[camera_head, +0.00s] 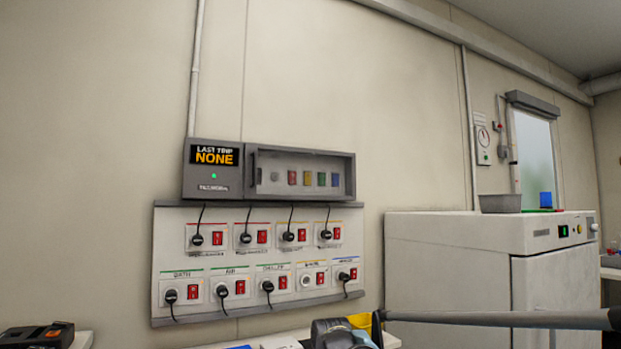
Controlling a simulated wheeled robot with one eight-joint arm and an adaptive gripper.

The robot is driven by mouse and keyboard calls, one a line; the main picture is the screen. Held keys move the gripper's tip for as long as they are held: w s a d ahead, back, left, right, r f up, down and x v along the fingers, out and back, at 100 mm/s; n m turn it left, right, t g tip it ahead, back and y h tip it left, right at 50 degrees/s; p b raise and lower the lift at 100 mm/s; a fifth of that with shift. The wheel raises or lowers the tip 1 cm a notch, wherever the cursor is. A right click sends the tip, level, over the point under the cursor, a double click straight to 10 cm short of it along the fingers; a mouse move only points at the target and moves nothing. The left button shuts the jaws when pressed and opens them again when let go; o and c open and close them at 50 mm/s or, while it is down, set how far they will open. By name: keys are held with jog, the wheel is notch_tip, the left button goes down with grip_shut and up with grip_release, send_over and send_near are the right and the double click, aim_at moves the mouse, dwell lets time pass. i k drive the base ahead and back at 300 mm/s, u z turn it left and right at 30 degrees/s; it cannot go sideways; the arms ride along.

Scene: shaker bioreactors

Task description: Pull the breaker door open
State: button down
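The breaker box is mounted on the wall above the socket panel. Its left part (212,170) is dark grey, with a "LAST TRIP NONE" display and a green light. Its right part is the breaker door (300,154), a grey frame around a see-through window. The door looks shut, with several coloured breakers (307,178) in a row showing behind it. A small upright dark handle (258,176) seems to sit at the door's left side. No fingertips of my gripper can be made out, and nothing touches the door.
Below the box, a socket panel (258,251) holds black plugs, hanging cords and red switches. A white cabinet (447,265) stands at right with a grey tray (500,204) on top. A long grey bar crosses the lower right, likely my arm. The wall around the box is clear.

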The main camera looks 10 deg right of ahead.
aim_at(250, 158)
jog(key=u, duration=0.6)
jog(key=k, duration=0.85)
jog(key=z, duration=1.15)
